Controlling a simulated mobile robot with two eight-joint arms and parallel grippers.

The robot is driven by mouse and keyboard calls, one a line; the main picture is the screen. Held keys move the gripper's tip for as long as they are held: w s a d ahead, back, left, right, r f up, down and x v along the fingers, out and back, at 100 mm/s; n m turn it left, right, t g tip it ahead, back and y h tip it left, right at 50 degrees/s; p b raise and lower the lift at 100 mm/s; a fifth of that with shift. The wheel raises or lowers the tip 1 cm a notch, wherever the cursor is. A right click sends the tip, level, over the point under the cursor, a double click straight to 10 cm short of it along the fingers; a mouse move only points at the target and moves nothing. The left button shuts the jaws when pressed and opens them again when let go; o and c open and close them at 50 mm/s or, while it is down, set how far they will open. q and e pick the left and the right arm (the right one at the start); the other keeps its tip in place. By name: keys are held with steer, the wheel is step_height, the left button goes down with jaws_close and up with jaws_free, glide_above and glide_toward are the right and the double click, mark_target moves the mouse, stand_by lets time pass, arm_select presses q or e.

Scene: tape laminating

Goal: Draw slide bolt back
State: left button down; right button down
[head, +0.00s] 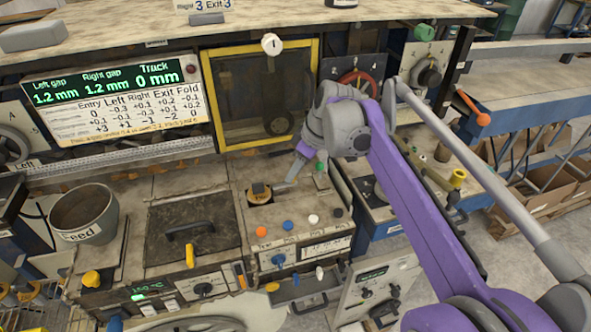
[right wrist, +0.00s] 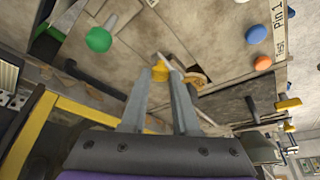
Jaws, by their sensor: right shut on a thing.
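My right gripper (head: 285,186) reaches down from the right to the worn top of the low bench unit. Its two grey fingers (right wrist: 172,76) are close together at a small yellow and brown round fitting (head: 260,194), also seen in the right wrist view (right wrist: 196,78). The fingers are shut on a small part beside this fitting, which seems to be the slide bolt. The fingertips mostly hide the bolt, and I cannot tell how far it is drawn. My left gripper is not in view.
A green button (head: 320,166) and blue, white and orange knobs stand near the gripper. A yellow-framed window (head: 262,143) rises behind.

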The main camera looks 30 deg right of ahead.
stand_by(0.3)
steer(key=shift+a+r, duration=0.1)
steer(key=c, duration=0.7)
jaws_free()
steer(key=shift+o, duration=0.2)
steer(key=p+v, duration=0.1)
steer(key=v, duration=0.9)
steer(key=shift+r, duration=0.3)
